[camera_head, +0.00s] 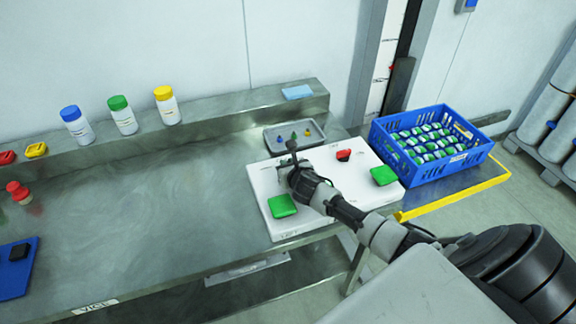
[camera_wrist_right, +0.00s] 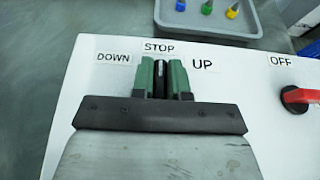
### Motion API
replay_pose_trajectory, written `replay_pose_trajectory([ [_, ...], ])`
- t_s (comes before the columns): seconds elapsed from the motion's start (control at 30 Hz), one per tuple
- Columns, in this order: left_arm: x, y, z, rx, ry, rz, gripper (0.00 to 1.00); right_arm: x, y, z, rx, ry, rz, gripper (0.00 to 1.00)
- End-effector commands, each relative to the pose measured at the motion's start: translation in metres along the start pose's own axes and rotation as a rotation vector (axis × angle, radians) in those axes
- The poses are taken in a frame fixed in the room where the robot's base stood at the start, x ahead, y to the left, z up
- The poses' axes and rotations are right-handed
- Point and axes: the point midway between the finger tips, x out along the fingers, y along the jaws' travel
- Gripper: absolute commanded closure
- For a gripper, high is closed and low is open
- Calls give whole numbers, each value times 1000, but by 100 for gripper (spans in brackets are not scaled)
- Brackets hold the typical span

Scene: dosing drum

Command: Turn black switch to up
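The white control panel (camera_head: 262,180) lies on the metal table. In the right wrist view the black switch (camera_wrist_right: 160,79) shows as a narrow dark handle between the green fingers of my right gripper (camera_wrist_right: 161,80). The fingers sit close against both its sides and look shut on it. The handle points at the STOP label (camera_wrist_right: 159,47), with DOWN (camera_wrist_right: 114,57) to its left and UP (camera_wrist_right: 202,65) to its right. In the head view my right gripper (camera_head: 284,172) is over the panel's left part, and its arm hides much of the switch. My left gripper is not in view.
The panel also has a red switch (camera_head: 344,155) by an OFF label and green buttons (camera_head: 282,206) (camera_head: 383,175). A grey tray (camera_head: 276,143) stands behind it, a blue crate (camera_head: 463,166) to the right.

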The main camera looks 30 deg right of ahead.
Motion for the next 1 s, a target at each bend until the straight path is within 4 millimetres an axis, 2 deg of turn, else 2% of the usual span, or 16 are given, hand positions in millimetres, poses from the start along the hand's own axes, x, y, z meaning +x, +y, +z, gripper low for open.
replay_pose_trajectory([
  [0.47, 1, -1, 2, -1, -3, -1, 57, 0, 1, -1, 25, 1, -58, 100],
  [1.0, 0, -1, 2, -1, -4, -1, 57, 0, 2, 1, 186, -1, -446, 100],
])
